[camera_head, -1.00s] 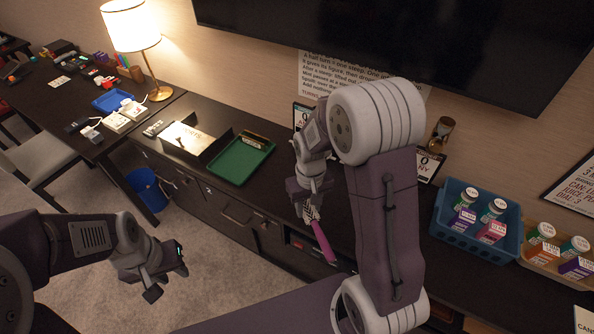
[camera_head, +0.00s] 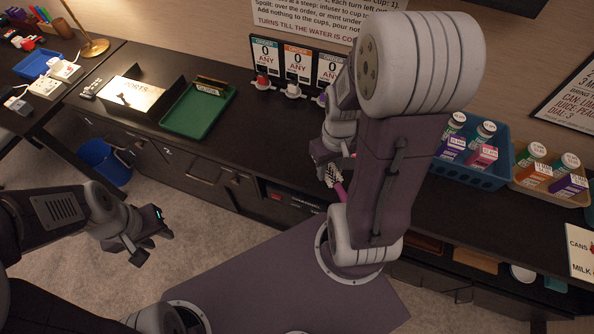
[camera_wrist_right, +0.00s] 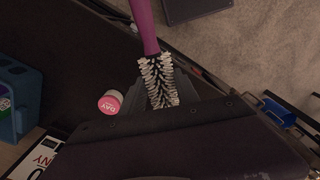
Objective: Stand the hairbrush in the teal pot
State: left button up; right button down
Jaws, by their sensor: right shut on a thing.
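The hairbrush has a purple handle (camera_head: 340,189) and white bristles; in the head view my right forearm partly hides it. My right gripper (camera_head: 328,170) is shut on its bristled head, near the counter's front edge. In the right wrist view the bristles (camera_wrist_right: 160,82) lie between the grey fingers and the handle (camera_wrist_right: 145,25) points away toward the top. My left gripper (camera_head: 153,246) is open and empty over the carpet at left. I cannot identify the teal pot; a small teal thing (camera_head: 555,284) shows low at the right, its shape unclear.
A green tray (camera_head: 190,128) and a sign holder (camera_head: 132,96) stand on the dark counter. Order cards (camera_head: 296,62) stand at the back, with cups before them. A blue basket (camera_head: 485,172) of bottles and boxes is at right. A blue bin (camera_head: 100,163) stands on the floor.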

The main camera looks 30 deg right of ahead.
jog(key=b, duration=0.1)
send_over(298, 175)
notch_tip(298, 175, down, 6)
jog(key=shift+f, duration=0.15)
notch_tip(298, 175, down, 3)
jog(key=shift+s+f+b, duration=0.1)
jog(key=shift+f+b, duration=0.05)
jog(key=shift+b, duration=0.3)
jog(key=shift+f, duration=0.4)
jog(key=c, duration=0.9)
grip_release()
jog(key=shift+f, duration=0.1)
